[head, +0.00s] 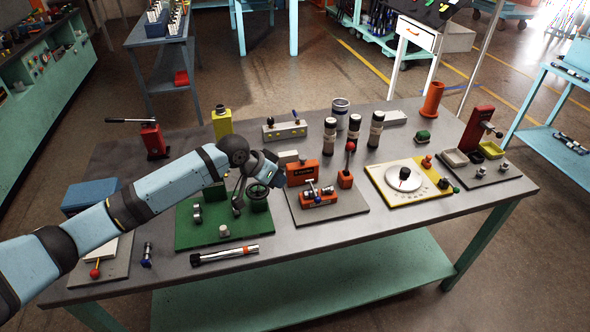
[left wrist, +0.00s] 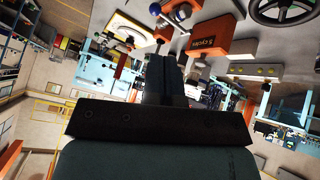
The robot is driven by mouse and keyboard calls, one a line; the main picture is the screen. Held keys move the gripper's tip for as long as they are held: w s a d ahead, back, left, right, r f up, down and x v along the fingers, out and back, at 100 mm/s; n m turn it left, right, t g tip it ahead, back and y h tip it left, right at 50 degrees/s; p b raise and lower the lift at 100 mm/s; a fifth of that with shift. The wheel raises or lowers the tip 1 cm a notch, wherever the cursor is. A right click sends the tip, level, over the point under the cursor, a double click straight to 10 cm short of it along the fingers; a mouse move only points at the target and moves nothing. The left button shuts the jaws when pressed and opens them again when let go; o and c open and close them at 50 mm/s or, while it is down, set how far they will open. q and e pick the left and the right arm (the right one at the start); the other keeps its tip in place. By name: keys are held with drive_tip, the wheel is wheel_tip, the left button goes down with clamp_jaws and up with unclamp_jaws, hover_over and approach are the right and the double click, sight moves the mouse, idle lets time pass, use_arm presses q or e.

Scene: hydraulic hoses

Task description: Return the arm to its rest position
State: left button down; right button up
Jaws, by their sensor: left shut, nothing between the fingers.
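My left arm (head: 170,185) reaches in from the left over the grey workbench (head: 315,250). Its gripper (head: 275,178) is above the back right of the green plate (head: 215,232), near a dark handwheel and left of the orange block (head: 302,173). In the left wrist view the two fingers (left wrist: 165,70) lie together with nothing between them. The orange block (left wrist: 210,42) shows beyond them there, and the handwheel (left wrist: 285,8) is at the top right. The fingertips are small and partly hidden in the head view. My right gripper is not in view.
A blue box (head: 90,196) and a red valve unit (head: 152,140) stand on the bench's left side. A black-and-silver tool (head: 225,255) lies at the front edge. Dark cylinders (head: 354,130) and a yellow dial plate (head: 408,182) stand to the right.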

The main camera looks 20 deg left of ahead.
use_arm(q)
drive_tip(key=s+d+f+t, duration=0.3)
drive_tip(key=s+d+f, duration=0.5)
drive_tip(key=s+f, duration=0.45)
drive_tip(key=s+a+f+n+t+y, duration=0.1)
drive_tip(key=s+f, duration=0.1)
drive_tip(key=s, duration=0.7)
drive_tip(key=s+a+f+n+t+y, duration=0.1)
drive_tip(key=s+a+f, duration=0.1)
drive_tip(key=s, duration=0.8)
drive_tip(key=shift+s+f+t+y, duration=0.2)
drive_tip(key=shift+f+t+y, duration=0.1)
drive_tip(key=shift+f, duration=0.45)
